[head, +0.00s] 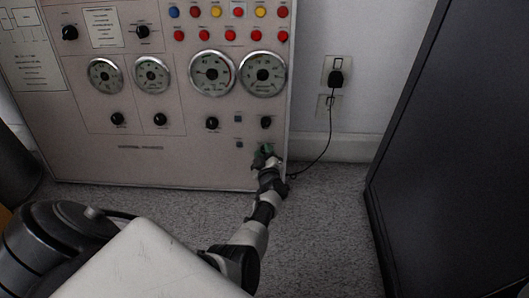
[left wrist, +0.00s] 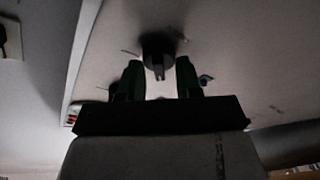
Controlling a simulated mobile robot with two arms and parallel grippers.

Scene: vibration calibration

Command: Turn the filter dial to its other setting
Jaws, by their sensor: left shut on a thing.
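My left gripper (head: 267,152) reaches up to the lower right part of the pale instrument panel (head: 200,160), its green fingertips at the panel face. In the left wrist view the left gripper (left wrist: 159,78) has its two fingers on either side of the filter dial (left wrist: 159,46), a black round knob with a narrow grip bar. It is shut on this dial. In the head view the gripper hides the dial, so its setting cannot be read there. My right gripper is not in view.
A similar black knob (head: 266,122) sits just above my left gripper. Gauges (head: 264,74) and coloured buttons (head: 238,12) fill the panel above. A plugged cable (head: 330,130) hangs from the wall socket at the right. A dark cabinet (head: 455,150) stands further right, with bare carpet (head: 325,225) between.

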